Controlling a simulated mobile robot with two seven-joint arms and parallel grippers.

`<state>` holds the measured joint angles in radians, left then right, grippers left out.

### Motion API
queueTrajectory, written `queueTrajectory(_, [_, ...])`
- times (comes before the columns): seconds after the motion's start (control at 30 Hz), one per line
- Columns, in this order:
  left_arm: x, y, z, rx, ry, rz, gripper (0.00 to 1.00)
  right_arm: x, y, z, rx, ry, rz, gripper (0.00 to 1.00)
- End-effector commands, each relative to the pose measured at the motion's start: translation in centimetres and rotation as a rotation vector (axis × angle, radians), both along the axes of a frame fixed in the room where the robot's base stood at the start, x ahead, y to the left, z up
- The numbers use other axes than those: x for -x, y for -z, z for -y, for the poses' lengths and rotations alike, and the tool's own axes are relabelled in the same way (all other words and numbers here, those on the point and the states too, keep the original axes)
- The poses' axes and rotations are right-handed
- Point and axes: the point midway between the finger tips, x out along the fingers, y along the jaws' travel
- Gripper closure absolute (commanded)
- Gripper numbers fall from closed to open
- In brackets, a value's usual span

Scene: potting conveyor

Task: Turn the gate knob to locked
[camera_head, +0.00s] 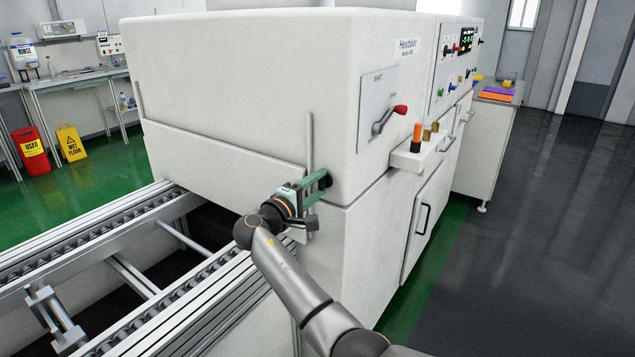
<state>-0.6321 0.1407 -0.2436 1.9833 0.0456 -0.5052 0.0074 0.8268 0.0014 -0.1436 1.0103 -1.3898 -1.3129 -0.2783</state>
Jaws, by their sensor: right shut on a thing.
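My left gripper is not in view.
The white machine (240,60) carries a red-handled lever (390,116) on a side panel and a small shelf (410,159) with orange and brass-coloured pieces. Roller conveyor rails (90,232) lie at the left. The dark floor (540,230) at right is clear.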

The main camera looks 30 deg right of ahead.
Motion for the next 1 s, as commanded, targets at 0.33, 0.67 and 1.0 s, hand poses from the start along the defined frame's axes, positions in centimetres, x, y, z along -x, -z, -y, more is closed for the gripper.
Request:
queueTrajectory(0.33, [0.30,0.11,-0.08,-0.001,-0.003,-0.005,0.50,-0.08,-0.18,-0.02,0.007,-0.003,-0.005,1.00])
queueTrajectory(0.67, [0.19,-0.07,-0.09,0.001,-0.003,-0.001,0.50,-0.03,-0.09,0.00,0.004,-0.002,-0.005,0.22])
queueTrajectory(1.0, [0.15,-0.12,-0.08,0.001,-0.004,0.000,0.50,-0.01,-0.03,0.07,0.003,-0.001,-0.005,0.22])
